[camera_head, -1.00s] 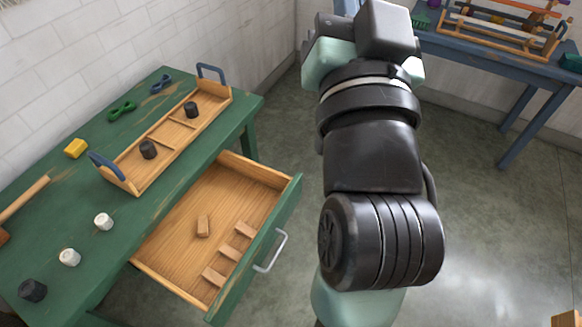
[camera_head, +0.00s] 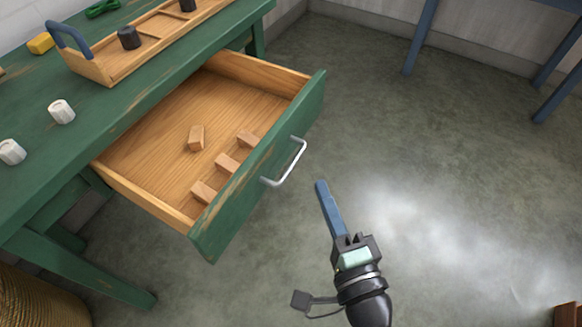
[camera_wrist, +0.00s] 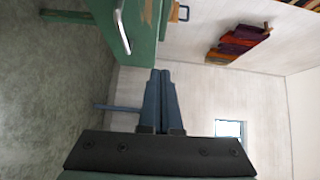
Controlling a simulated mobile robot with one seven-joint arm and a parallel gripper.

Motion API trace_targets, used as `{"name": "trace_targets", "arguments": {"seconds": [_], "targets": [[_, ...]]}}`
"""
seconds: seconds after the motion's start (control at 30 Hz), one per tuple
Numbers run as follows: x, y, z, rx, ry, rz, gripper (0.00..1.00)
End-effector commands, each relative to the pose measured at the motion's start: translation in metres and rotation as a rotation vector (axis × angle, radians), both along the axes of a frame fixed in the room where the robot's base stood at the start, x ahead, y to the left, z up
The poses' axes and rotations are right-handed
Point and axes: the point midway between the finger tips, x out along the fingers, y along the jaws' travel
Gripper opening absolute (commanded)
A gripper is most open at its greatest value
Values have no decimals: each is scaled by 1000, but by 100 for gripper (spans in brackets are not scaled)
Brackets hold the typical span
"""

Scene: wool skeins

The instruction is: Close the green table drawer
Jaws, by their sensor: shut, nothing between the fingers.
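The green table drawer (camera_head: 258,176) stands pulled far out from the green table (camera_head: 110,112). Its metal bar handle (camera_head: 287,165) is on the front face; the handle also shows in the wrist view (camera_wrist: 121,32), at upper left. Inside the drawer are several small wooden blocks, one (camera_head: 196,138) lying loose near the middle. My gripper (camera_head: 322,184) is shut and empty, with its blue fingers to the right of and below the handle, apart from it in the picture. In the wrist view the shut fingers (camera_wrist: 161,74) point up, close to the drawer's green front.
A wooden tray (camera_head: 95,68) with blue handles and dark skeins stands on the table top. White skeins (camera_head: 61,111) and a yellow block (camera_head: 41,43) lie nearby. Blue table legs (camera_head: 421,36) stand at upper right. The floor around my gripper is clear.

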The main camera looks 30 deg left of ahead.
Motion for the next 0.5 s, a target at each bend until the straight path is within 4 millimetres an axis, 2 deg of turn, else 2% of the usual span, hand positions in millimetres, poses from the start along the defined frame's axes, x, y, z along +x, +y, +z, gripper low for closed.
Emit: {"name": "trace_targets", "arguments": {"seconds": [0.03, 0.23, 0.5], "targets": [[-3, 0, -11, 15, 14, 4, 0], [4, 7, -11, 30, 20, 8, 0], [43, 45, -11, 30, 17, 10, 0]]}}
